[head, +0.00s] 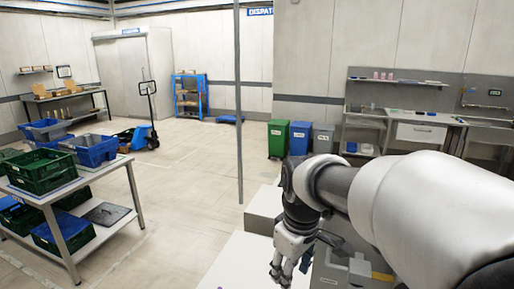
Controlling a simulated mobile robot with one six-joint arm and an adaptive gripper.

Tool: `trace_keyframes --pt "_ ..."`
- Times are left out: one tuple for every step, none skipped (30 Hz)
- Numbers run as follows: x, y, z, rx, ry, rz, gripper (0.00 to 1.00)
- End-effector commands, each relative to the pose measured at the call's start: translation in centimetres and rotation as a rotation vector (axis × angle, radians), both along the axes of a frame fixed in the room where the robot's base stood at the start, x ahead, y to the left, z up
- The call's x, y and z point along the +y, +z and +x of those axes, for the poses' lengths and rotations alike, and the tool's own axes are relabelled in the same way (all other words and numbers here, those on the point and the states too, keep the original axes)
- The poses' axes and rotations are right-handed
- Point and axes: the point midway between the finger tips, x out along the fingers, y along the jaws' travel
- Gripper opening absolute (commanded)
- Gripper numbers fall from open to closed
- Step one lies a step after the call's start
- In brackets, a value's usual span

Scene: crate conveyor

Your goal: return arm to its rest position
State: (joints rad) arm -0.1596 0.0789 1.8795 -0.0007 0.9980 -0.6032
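My arm reaches in from the right edge of the head view, with its large white and grey links filling the lower right. My gripper (289,262) hangs from the wrist and points down, near the bottom middle of the picture. A white surface lies below and to its left. The fingers are small and partly overlap each other, so I cannot tell how far apart they are. I see no object clearly held between them.
A table (134,185) with green and blue crates (40,178) stands at the left. A thin grey post (238,110) rises in the middle. Green, blue and grey bins (300,138) stand behind my arm. A workbench (418,118) lines the right wall. The central floor is clear.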

Motion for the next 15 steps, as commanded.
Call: trace_keyframes --pt "-1.1 1.2 -2.1 -0.024 -0.065 0.014 0.41" --pt "-1.6 1.7 -3.3 -0.035 -0.107 0.022 0.41" --pt "-2.2 2.2 -5.0 -0.05 -0.162 0.034 0.41" --pt "-2.7 2.5 -6.2 -0.061 -0.203 0.043 0.41" --pt "-3.2 2.8 -7.4 -0.072 -0.245 0.053 0.41" --pt "-3.7 2.9 -9.0 -0.087 -0.299 0.066 0.41" --pt "-4.2 3.0 -10.2 -0.099 -0.34 0.076 0.41" --pt "-4.5 3.0 -11.4 -0.11 -0.38 0.087 0.41" --pt "-5.0 2.9 -13.0 -0.124 -0.432 0.102 0.41" --pt "-5.3 2.8 -14.1 -0.135 -0.471 0.111 0.41" --pt "-5.5 2.6 -15.1 -0.144 -0.507 0.121 0.41" --pt "-5.8 2.3 -16.4 -0.157 -0.551 0.135 0.41" --pt "-6.1 2.1 -17.2 -0.165 -0.582 0.145 0.41" --pt "-6.2 1.8 -18.0 -0.173 -0.612 0.153 0.41" --pt "-6.4 1.4 -18.8 -0.181 -0.644 0.164 0.41"
